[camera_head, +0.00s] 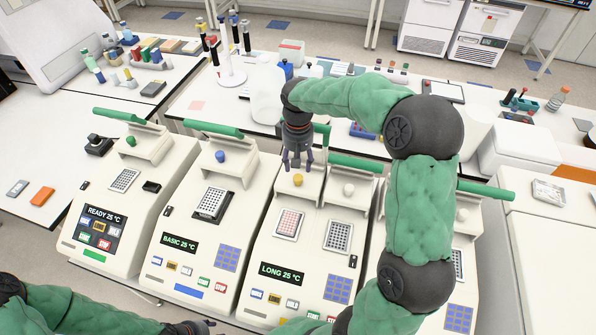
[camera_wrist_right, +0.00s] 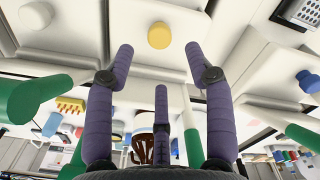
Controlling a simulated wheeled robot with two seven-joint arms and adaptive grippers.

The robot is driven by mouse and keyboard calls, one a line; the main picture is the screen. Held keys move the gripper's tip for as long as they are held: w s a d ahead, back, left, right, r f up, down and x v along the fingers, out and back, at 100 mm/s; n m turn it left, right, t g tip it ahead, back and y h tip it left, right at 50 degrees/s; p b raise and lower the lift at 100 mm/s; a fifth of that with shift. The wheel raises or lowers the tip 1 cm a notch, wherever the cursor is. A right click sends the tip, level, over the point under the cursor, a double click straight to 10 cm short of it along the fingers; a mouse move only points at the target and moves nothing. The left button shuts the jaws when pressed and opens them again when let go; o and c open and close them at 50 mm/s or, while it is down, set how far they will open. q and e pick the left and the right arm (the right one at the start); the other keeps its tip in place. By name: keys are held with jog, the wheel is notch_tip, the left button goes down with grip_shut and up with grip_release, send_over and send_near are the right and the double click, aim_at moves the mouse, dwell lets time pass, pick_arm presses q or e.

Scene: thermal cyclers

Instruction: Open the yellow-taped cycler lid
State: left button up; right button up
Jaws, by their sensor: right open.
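The cycler reading LONG 25 °C (camera_head: 283,273) stands right of centre and has two well blocks facing up. A yellow round knob (camera_head: 297,180) sits on the pale panel behind its left block; it also shows in the right wrist view (camera_wrist_right: 160,35). I cannot make out any yellow tape. My right gripper (camera_head: 297,165) is open and empty, just above and behind the yellow knob. Its purple fingers (camera_wrist_right: 160,62) are spread, with the knob beyond them, apart. A green handle (camera_head: 322,133) is partly hidden behind this gripper. My left gripper (camera_head: 192,327) is at the bottom edge, mostly cut off.
Cyclers reading READY (camera_head: 104,213) and BASIC (camera_head: 179,244) stand to the left, with green handles and a green and a blue knob. A white knob (camera_head: 349,189) is just right of the yellow one. My right arm covers part of another cycler. A white jug (camera_head: 266,100) stands behind.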

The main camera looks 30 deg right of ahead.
jog(key=shift+r, duration=2)
jog(key=shift+f, duration=0.1)
